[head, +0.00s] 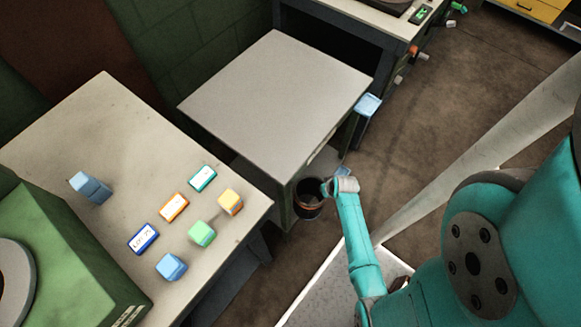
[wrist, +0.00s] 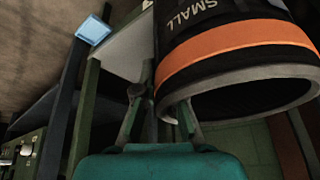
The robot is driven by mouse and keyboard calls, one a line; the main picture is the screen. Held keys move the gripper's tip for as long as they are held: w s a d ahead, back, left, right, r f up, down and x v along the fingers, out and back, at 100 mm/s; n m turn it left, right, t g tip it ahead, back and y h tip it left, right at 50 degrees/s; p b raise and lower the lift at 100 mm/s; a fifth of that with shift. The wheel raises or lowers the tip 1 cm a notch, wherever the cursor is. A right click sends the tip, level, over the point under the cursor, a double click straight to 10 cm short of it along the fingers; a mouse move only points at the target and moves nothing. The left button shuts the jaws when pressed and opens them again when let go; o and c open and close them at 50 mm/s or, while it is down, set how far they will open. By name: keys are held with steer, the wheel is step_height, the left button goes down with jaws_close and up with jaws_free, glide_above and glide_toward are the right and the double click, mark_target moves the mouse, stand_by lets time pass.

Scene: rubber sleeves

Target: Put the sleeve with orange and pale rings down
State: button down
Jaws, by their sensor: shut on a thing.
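The sleeve (head: 307,198) is a black, open-ended tube with an orange ring. In the wrist view the sleeve (wrist: 235,45) looms large, with the word SMALL on its wall, the orange ring near its open end and a greyish rim. My gripper (head: 328,188) is shut on the sleeve, at its side near the ringed end. In the wrist view my gripper's fingers (wrist: 160,112) show at the sleeve's left edge. The sleeve is in the air beside the front of the bare grey table. Its far end is cut off in the wrist view.
The grey table (head: 275,95) has a clear top. The left table (head: 85,125) bears coloured blocks, including a green block (head: 202,234), and flat labels, including an orange label (head: 174,207). A light-blue pad (head: 368,105) sticks out at the grey table's right corner.

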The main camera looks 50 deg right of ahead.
steer(key=w+f, duration=0.3)
steer(key=w, duration=1.1)
steer(key=shift+w+a+f, duration=0.2)
steer(key=shift+w, duration=0.1)
steer(key=c, duration=1.3)
jaws_free()
steer(key=shift+f, duration=0.15)
steer(key=shift+o, duration=0.2)
